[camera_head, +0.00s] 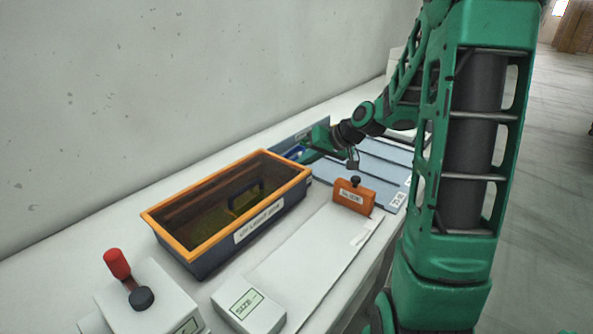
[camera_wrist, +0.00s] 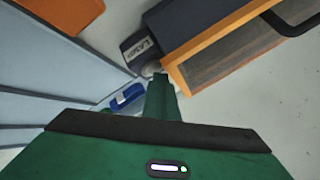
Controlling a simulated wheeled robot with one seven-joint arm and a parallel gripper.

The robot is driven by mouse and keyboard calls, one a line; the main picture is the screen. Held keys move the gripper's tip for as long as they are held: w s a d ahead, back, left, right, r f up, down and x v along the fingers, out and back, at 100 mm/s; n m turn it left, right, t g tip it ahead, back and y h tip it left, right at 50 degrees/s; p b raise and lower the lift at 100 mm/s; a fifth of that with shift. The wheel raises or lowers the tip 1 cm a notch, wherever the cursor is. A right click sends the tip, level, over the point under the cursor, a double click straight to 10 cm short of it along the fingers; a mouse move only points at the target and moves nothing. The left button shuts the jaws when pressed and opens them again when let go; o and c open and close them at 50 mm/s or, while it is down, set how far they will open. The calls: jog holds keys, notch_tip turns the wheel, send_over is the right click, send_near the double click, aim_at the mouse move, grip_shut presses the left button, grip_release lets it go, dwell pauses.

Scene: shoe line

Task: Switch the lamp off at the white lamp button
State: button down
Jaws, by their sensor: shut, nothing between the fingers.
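A dark box (camera_wrist: 143,50) with a label that seems to read "LAMP" shows in the wrist view. A small whitish button (camera_wrist: 152,69) sits at its near end, partly hidden. My gripper (camera_wrist: 161,80) is shut and empty, its tips right by the button; I cannot tell whether they touch it. In the head view my gripper (camera_head: 308,156) is low behind the far right end of the orange-rimmed bin. The lamp button cannot be made out there, and no lamp can be identified.
The orange-rimmed bin (camera_head: 176,249) stands close beside my gripper. A blue item (camera_wrist: 128,97) lies nearby. An orange block (camera_head: 353,197) with a black knob stands in front. Blue-grey slats (camera_head: 375,172) lie right. A red-handled lever (camera_head: 117,263) is front left.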

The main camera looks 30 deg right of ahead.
jog(key=shift+r, duration=0.4)
jog(key=shift+r, duration=3)
jog(key=s+f+m+g+h, duration=0.1)
jog(key=s+g, duration=0.3)
jog(key=s, duration=1.3)
jog(key=s+f+m+g+h, duration=0.2)
jog(key=s+f+g+h, duration=0.1)
jog(key=s, duration=1.5)
jog(key=shift+s+d+f+g, duration=0.25)
jog(key=shift+d+f+g, duration=0.05)
jog(key=shift+g, duration=0.4)
